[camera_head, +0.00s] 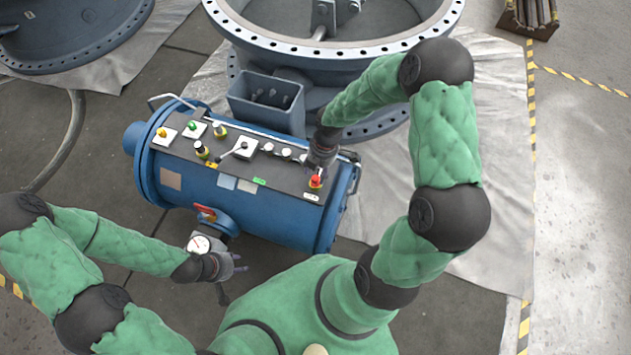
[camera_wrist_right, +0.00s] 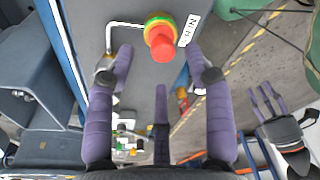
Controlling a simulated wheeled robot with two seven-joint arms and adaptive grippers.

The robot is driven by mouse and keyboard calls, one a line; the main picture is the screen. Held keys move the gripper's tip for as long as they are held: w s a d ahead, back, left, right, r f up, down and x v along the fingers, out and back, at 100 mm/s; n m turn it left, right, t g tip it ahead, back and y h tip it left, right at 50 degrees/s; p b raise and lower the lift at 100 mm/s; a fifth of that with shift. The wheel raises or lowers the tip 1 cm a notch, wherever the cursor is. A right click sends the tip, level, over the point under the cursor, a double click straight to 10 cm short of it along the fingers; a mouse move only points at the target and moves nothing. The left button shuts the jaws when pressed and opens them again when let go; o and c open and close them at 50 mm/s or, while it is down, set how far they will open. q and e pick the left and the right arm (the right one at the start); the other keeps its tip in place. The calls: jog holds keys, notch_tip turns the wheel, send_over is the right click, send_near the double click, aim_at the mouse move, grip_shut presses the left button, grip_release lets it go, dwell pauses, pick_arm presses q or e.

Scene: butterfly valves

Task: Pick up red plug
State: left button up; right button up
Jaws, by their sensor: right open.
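The red plug (camera_head: 316,181) sits upright on the right end of the dark panel on top of the blue cylinder. In the right wrist view the red plug (camera_wrist_right: 163,45) has a yellow and green ring below it and a white label beside it. My right gripper (camera_head: 318,160) is just above and behind the plug. In its wrist view my right gripper (camera_wrist_right: 158,68) is open, with the plug at the top between the purple fingertips and nothing held. My left gripper (camera_head: 236,276) is low in front of the cylinder, near a round gauge; in the wrist view its fingers (camera_wrist_right: 268,98) are spread and empty.
The blue cylinder (camera_head: 250,207) carries several other knobs and plugs. A handle rail rises at its right end. A blue open box (camera_head: 266,103) stands behind it, below the large flanged valve (camera_head: 340,48). The gauge (camera_head: 199,244) is at the front.

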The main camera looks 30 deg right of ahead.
aim_at(315, 178)
jog(key=f+b, duration=0.1)
jog(key=f, duration=0.1)
jog(key=a+f+b, duration=0.1)
jog(key=f, duration=0.1)
jog(key=shift+f, duration=0.35)
jog(key=shift+s+r, duration=0.1)
jog(key=c, duration=0.8)
jog(key=shift+c, duration=0.2)
